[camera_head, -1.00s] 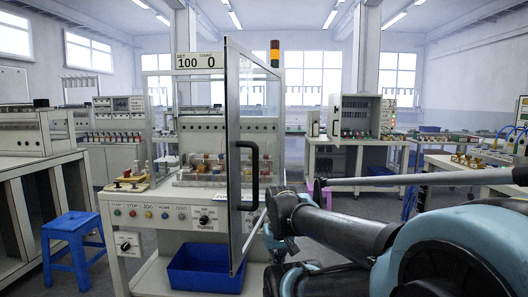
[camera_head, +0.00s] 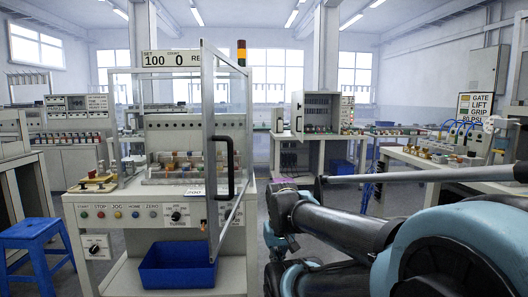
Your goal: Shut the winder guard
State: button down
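The winder guard (camera_head: 209,110) is a clear panel in a grey metal frame. It stands open, hinged at the right side of the winder and swung out toward me. Its black handle (camera_head: 230,168) is on the panel's lower half. The winder (camera_head: 130,214) has a row of buttons and knobs along its front, and spools show behind the opening. My dark and teal arm comes in from the lower right, with its visible far end to the right of the guard and apart from it in the picture. I cannot make out my gripper's fingers.
A blue bin (camera_head: 178,278) sits low in the winder's front. A blue stool (camera_head: 35,245) stands at the left. Floor shows between the winder and that bench.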

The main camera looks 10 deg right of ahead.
aim_at(207, 51)
jog(key=k, duration=1)
jog(key=u, duration=0.4)
